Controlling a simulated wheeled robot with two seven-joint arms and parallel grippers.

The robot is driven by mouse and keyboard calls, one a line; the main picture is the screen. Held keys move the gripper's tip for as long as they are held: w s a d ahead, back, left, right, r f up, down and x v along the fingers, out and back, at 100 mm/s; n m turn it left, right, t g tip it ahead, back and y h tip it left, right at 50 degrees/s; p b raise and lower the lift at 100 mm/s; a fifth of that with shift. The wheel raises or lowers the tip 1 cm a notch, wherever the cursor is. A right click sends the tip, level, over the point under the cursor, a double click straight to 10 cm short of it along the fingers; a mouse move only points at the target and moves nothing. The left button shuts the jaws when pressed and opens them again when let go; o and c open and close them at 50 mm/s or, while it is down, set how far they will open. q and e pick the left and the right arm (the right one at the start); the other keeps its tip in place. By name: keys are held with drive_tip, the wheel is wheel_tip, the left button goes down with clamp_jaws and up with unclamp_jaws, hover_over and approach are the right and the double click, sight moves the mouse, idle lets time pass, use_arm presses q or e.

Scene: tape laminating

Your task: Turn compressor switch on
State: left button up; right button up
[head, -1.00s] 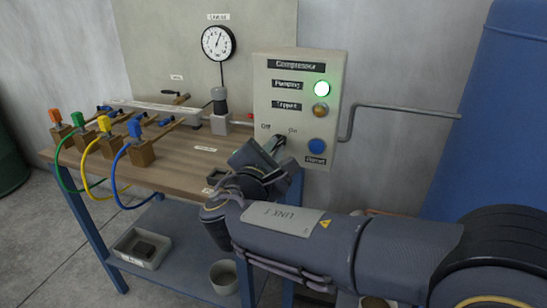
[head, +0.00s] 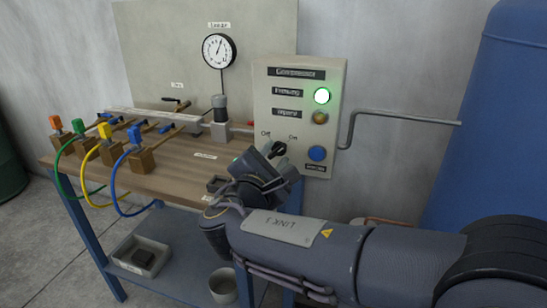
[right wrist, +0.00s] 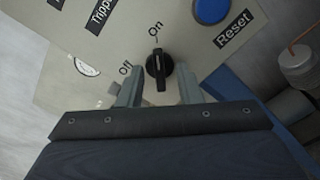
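The compressor switch is a black rotary knob (head: 279,149) on the front of the beige compressor box (head: 264,105), between the Off and On labels. In the right wrist view the knob (right wrist: 158,70) has its pointer line aimed at the On label (right wrist: 156,28). The green running lamp (head: 321,95) is lit. My right gripper (head: 277,166) is just below and in front of the knob. In the right wrist view its two fingers stand apart, with the knob showing between and beyond them. It is open and holds nothing. My left gripper is not in view.
A blue reset button (head: 317,153) and an amber lamp (head: 319,117) are on the same panel. The wooden bench (head: 180,175) carries several valves with coloured handles and hoses. A gauge (head: 218,50) hangs behind. A bent pipe (head: 400,116) leads to a blue tank (head: 490,110).

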drive_tip(key=v, duration=0.8)
drive_tip(key=shift+w, duration=0.1)
drive_tip(key=d+f+m+g+h, duration=0.1)
drive_tip(key=d+f+m+g, duration=0.2)
drive_tip(key=d, duration=0.4)
drive_tip(key=d+f+m+g, duration=0.2)
drive_tip(key=d+f+g, duration=0.15)
drive_tip(key=d, duration=0.35)
drive_tip(key=s+d+f+m+g+y, duration=0.5)
drive_tip(key=s+d+f+m+g, duration=0.2)
drive_tip(key=s+d+f+m, duration=0.55)
drive_tip(key=s+a+m+t+y, duration=0.25)
drive_tip(key=s+m+y, duration=0.25)
drive_tip(key=s+m, duration=0.3)
wheel_tip(320, 180, up, 17)
drive_tip(key=s+a+p, duration=0.1)
drive_tip(key=p, duration=1.7)
drive_tip(key=shift+s+r+n+g, duration=0.2)
drive_tip(key=shift+s+n+g, duration=0.1)
drive_tip(key=shift+n, duration=0.05)
drive_tip(key=shift+a, duration=0.1)
